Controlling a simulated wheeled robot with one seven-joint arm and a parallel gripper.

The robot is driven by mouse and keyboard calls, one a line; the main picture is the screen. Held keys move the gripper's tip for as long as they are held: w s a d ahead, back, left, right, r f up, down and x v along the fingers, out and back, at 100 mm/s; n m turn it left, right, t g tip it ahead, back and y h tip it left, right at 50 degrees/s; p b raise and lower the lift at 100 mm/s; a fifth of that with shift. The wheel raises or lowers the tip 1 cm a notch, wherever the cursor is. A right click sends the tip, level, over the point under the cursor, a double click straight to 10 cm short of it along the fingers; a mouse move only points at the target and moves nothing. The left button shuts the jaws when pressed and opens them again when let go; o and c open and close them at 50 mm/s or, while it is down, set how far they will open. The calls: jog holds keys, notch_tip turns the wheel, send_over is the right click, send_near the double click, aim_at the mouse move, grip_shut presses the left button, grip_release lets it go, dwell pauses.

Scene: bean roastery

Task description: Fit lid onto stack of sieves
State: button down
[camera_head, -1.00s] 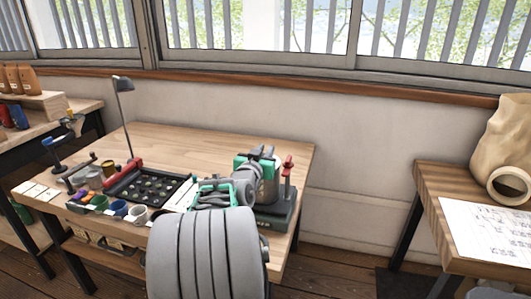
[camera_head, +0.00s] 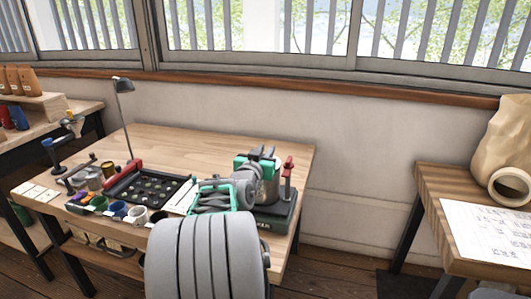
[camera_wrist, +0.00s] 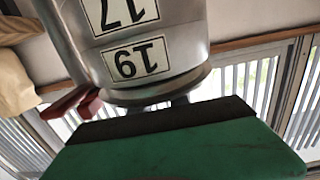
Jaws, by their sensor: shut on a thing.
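The stack of sieves (camera_head: 270,189) is a metal cylinder standing upright on a dark green shaker base (camera_head: 277,217) at the table's right end. In the wrist view the stack (camera_wrist: 150,60) appears upside down, with labels 17 and 19 on its side. My gripper (camera_head: 258,156) is at the top of the stack, with green and dark fingers. It is shut on the lid, which is mostly hidden by the fingers. A green finger with a dark edge fills the lower wrist view. I cannot tell whether the lid is seated flat or slightly apart.
A red-handled clamp post (camera_head: 288,172) stands close to the right of the stack. A black tray of beans (camera_head: 150,188), several cups and a lamp (camera_head: 123,85) are to the left. The back of the wooden table (camera_head: 200,138) is clear.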

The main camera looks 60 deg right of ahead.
jog(key=shift+f+b, duration=0.6)
jog(key=shift+b, duration=0.05)
jog(key=c, duration=1.5)
grip_release()
jog(key=shift+c, duration=0.2)
jog(key=shift+a, duration=0.1)
jog(key=s+a+b, duration=0.1)
jog(key=a+b, duration=0.2)
jog(key=a, duration=0.7)
jog(key=shift+s+a+r+b, duration=0.3)
jog(key=shift+a, duration=0.05)
